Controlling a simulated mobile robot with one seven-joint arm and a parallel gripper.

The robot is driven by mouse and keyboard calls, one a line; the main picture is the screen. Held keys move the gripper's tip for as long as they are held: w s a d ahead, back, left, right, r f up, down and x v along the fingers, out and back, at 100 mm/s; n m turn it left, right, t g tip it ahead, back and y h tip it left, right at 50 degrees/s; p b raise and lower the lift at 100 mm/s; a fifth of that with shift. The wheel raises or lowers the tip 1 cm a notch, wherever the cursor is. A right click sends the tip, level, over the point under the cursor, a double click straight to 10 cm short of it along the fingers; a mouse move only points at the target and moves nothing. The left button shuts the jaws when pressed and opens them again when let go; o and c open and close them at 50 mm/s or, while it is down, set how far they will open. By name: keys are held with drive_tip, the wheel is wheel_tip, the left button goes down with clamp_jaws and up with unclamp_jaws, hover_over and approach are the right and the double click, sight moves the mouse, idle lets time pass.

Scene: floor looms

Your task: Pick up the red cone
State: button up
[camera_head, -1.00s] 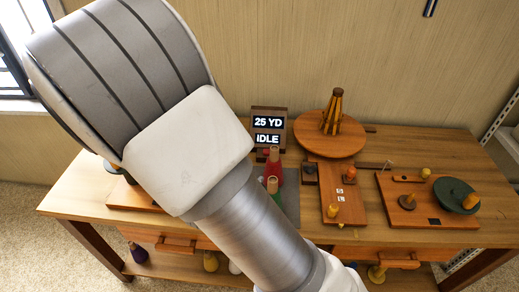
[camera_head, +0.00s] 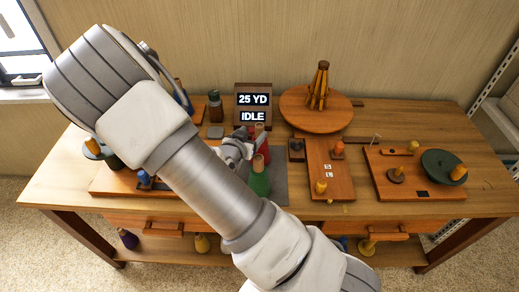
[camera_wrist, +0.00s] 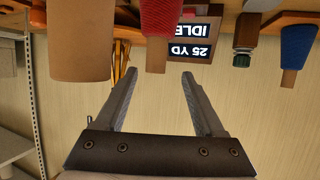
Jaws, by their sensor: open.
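The red cone (camera_head: 264,143) stands upright on a grey mat on the table, in front of the display sign. My gripper (camera_head: 240,148) is just left of it in the head view, partly hidden by my own arm. In the wrist view, which is upside down, my open gripper (camera_wrist: 156,73) shows two empty fingers. The red cone (camera_wrist: 161,15) hangs at the top of that view, its bare tan tip in line with the gap between the fingertips. I cannot tell how far beyond the fingertips it is.
A green cone (camera_head: 260,181) stands close in front of the red one. The display sign (camera_head: 253,107) reads "25 YD IDLE" behind. A round wooden turntable (camera_head: 297,115) is at the back right. A tan cone tip (camera_wrist: 80,45) is beside the gripper in the wrist view.

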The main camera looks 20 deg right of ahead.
sight(258, 129)
drive_tip(key=x, duration=0.5)
drive_tip(key=shift+w+d, duration=0.1)
drive_tip(key=shift+d, duration=0.4)
clamp_jaws()
idle(1.0)
